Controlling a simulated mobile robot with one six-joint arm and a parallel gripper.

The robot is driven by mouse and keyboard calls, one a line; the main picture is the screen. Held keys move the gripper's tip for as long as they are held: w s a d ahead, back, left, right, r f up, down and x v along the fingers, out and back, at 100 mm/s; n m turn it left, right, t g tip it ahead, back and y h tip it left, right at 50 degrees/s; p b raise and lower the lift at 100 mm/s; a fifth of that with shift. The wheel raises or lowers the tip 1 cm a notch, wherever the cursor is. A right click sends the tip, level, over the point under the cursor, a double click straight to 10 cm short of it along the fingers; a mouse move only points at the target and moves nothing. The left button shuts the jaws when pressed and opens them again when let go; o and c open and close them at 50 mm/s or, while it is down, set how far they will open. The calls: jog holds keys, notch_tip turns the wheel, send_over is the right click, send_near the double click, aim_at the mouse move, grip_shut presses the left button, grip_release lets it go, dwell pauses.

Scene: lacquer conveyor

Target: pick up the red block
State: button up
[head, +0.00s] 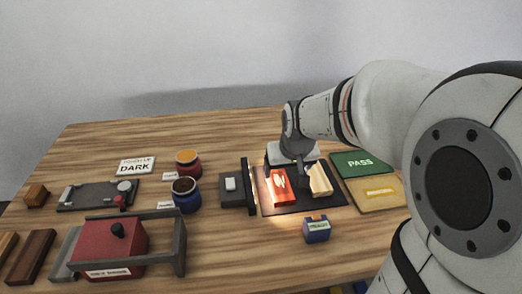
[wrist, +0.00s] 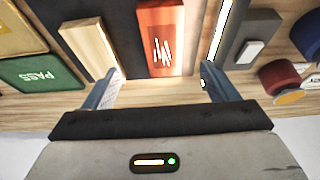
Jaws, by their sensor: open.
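The red block (head: 281,188) lies on a dark mat (head: 325,201) near the middle of the table, brightly lit, with white scratch-like marks on top. In the wrist view the red block (wrist: 160,38) is centred ahead of my gripper (wrist: 160,76), whose two fingers are spread apart with nothing between them. A pale wooden block (head: 320,181) lies beside it on the mat; in the wrist view it (wrist: 90,45) reaches close to the left fingertip. In the head view my gripper (head: 294,163) is just behind the blocks, its fingertips hard to make out.
A dark upright frame with a lit strip (head: 250,186) stands left of the red block. A small blue labelled box (head: 316,229) sits in front. Green PASS (head: 360,163) and yellow (head: 379,193) pads lie right. Jars (head: 186,195) and a red box (head: 112,245) stand left.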

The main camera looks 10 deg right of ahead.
aim_at(279, 182)
jog(key=shift+w+x, duration=0.25)
jog(key=shift+x, duration=0.95)
jog(key=x, duration=0.6)
jog(key=shift+w+a+f+b, duration=0.25)
jog(key=shift+w+a+b, duration=0.05)
jog(key=shift+b, duration=0.05)
jog(key=c, duration=1.1)
